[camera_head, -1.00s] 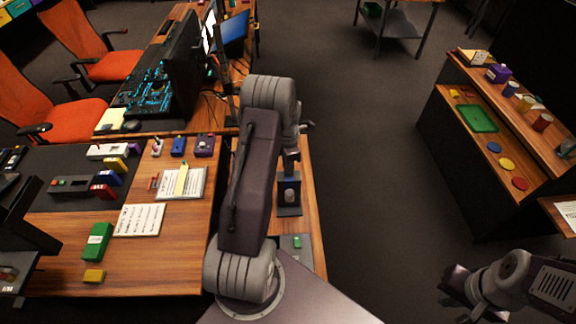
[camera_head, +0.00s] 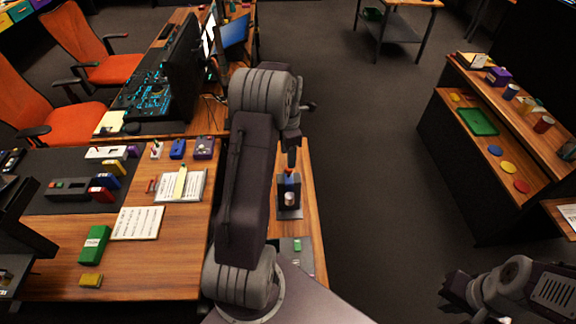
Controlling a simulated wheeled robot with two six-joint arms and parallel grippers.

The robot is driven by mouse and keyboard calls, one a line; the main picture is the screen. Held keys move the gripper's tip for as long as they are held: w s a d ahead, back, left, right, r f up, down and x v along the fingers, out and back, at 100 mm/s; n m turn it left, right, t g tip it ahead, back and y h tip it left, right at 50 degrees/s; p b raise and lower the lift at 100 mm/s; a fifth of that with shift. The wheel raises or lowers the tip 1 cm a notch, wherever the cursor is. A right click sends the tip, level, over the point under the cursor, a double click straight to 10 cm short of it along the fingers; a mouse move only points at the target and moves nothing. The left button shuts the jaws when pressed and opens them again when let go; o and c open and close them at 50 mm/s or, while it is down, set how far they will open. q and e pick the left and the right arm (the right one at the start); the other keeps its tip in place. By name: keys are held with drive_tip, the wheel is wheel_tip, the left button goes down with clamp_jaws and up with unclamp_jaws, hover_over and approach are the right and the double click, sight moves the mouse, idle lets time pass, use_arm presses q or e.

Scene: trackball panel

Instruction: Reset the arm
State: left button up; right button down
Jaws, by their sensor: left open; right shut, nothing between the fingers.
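My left arm rises through the middle of the view, and its gripper (camera_head: 291,152) is mostly hidden behind its own wrist. It is open, above a small dark stand (camera_head: 290,206) on the narrow wooden side table. The stand holds a blue and pale cylinder-like part (camera_head: 289,184). The gripper appears apart from it. My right gripper (camera_head: 452,293) is at the lower right, shut and empty over the dark floor.
A wooden desk (camera_head: 60,228) at left holds a green box (camera_head: 95,244), a yellow block (camera_head: 91,281), papers and small devices. A console (camera_head: 150,92) stands behind. A shelf unit (camera_head: 450,135) with coloured discs stands at right. The floor between is clear.

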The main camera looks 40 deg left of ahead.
use_arm(q)
drive_tip(key=shift+r, duration=0.8)
drive_tip(key=shift+w+d+f, duration=0.1)
drive_tip(key=s+d+r+m+b, duration=0.25)
drive_tip(key=d+m, duration=0.25)
drive_tip(key=d, duration=0.8)
drive_tip(key=s+d+f+m, duration=0.3)
drive_tip(key=s+m, duration=0.3)
drive_tip(key=m, duration=0.6)
drive_tip(key=s+d+f+m+t, duration=0.1)
drive_tip(key=s+d+f+m, duration=0.2)
drive_tip(key=s+m, duration=0.4)
drive_tip(key=m, duration=0.4)
drive_tip(key=shift+s+d+m+b, duration=0.2)
drive_tip(key=shift+m+b, duration=0.1)
drive_tip(key=shift+m, duration=0.1)
